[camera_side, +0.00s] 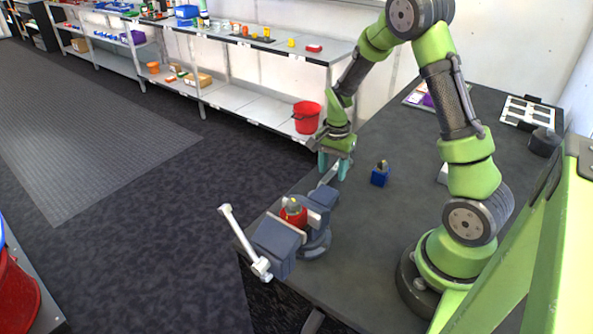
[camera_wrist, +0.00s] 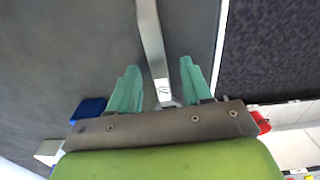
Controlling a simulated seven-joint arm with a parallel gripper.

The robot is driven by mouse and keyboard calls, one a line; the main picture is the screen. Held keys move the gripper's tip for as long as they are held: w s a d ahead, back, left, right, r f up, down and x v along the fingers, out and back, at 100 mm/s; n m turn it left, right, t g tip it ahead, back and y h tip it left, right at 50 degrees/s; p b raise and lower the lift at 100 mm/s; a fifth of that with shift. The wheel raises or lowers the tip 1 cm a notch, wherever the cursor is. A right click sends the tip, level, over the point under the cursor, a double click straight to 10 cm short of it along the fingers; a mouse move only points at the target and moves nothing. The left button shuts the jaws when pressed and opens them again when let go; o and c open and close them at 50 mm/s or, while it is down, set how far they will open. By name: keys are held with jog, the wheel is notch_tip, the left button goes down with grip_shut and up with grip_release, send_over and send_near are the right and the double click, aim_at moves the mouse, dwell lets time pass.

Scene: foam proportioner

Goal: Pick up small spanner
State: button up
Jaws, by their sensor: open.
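The small spanner (camera_wrist: 151,35) is a light grey metal bar. In the wrist view it runs from the top edge down between my gripper's two teal fingers, with a ring-shaped end near the palm. My gripper (camera_wrist: 159,65) is open, with one finger on each side of the spanner and visible gaps to both. In the side view my gripper (camera_side: 335,168) points down low over the table's far left edge. The spanner (camera_side: 327,177) shows there as a thin grey strip, partly hidden by the fingers. I cannot tell whether the fingertips touch the table.
A grey vise (camera_side: 276,246) with a white handle holds a red part (camera_side: 294,214) at the table's front left corner. A blue block (camera_side: 380,178) with a small fitting stands right of my gripper. A red bucket (camera_side: 306,117) sits on the shelf behind. The mid-table is clear.

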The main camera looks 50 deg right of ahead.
jog(key=shift+f, duration=0.2)
dwell(0.3)
grip_shut()
